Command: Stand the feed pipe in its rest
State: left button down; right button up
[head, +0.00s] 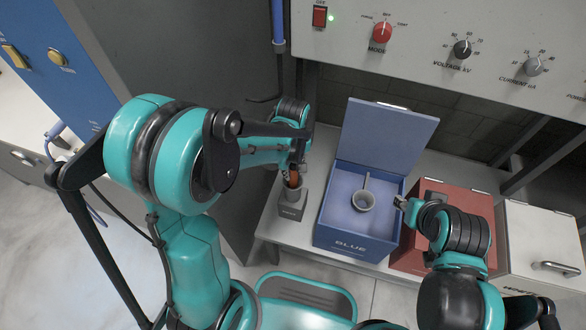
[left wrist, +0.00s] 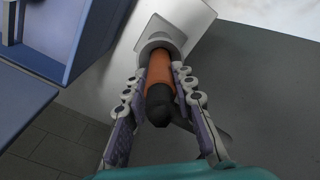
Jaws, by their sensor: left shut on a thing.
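The feed pipe (left wrist: 160,72) is orange with a black near end. My left gripper (left wrist: 155,88) is shut on it, one finger on each side; the gripper also shows in the head view (head: 297,168). The pipe's far end meets the round grey cup of its rest (left wrist: 163,42) and appears to be inside the mouth. In the head view the pipe (head: 293,180) looks upright over the rest (head: 291,211), a grey block with a label on its front. How deep the pipe sits is hidden. My right gripper (head: 403,204) is beside the blue box's right wall; its fingers are too small to judge.
An open blue box (head: 348,243) holding a grey cup with a handle (head: 363,199) stands right of the rest. A red box (head: 410,258) and a white box (head: 540,242) stand farther right. A control panel (head: 450,45) hangs above. A blue hose (head: 278,20) hangs behind.

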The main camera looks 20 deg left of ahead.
pick_arm(q)
jog(key=c, duration=1.2)
grip_release()
jog(key=shift+r, duration=0.1)
notch_tip(320, 180, up, 12)
jog(key=shift+f, duration=0.1)
jog(key=shift+s, duration=0.1)
jog(key=s+a+m+t, duration=0.1)
jog(key=s+m+t, duration=0.1)
jog(key=s+m, duration=0.1)
jog(key=s+a+r+m+t, duration=0.1)
jog(key=s+a+m+t, duration=0.1)
jog(key=s, duration=0.1)
jog(key=s+a+r+m+t, duration=0.1)
jog(key=s+m+t, duration=0.2)
jog(key=s, duration=0.1)
jog(key=shift+a+r+m, duration=0.15)
jog(key=shift+a+m, duration=0.15)
jog(key=shift+a, duration=0.05)
